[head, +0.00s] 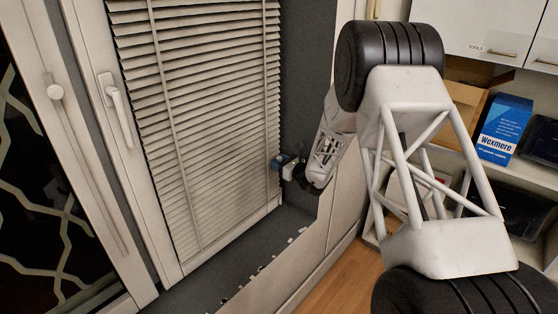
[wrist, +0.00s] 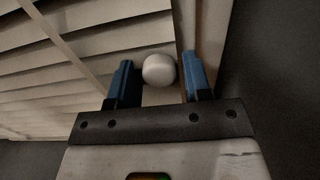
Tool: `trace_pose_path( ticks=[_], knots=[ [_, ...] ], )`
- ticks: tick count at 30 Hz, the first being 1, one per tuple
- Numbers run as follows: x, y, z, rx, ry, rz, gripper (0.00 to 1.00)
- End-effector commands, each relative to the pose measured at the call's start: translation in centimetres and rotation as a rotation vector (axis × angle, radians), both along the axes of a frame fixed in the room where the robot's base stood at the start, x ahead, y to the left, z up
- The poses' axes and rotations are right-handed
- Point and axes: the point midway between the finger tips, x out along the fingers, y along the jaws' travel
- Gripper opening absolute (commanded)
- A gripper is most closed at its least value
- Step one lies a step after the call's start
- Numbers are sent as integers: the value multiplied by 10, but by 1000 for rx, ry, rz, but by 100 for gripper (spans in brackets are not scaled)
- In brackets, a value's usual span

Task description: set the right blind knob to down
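The right blind knob (wrist: 159,70) is a pale round knob beside the blind's edge in the wrist view. The fingers stand apart, and I see no clear grip on the knob. In the head view my gripper (head: 281,163) is at the lower right edge of the blind (head: 205,110), and the knob there is hidden or too small to make out. The blind's slats hang over the window.
The dark sill (head: 215,285) runs below the blind. A blue box (head: 504,130) and shelves stand at the right.

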Motion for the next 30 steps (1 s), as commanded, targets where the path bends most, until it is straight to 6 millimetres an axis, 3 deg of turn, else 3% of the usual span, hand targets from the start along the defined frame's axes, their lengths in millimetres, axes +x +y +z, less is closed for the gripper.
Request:
trace_pose_path(
  ticks=[16, 30],
  knots=[
    [-4, -6, 6, 1, -8, -1, 55],
    [-42, -45, 5, 0, -6, -1, 55]
  ],
)
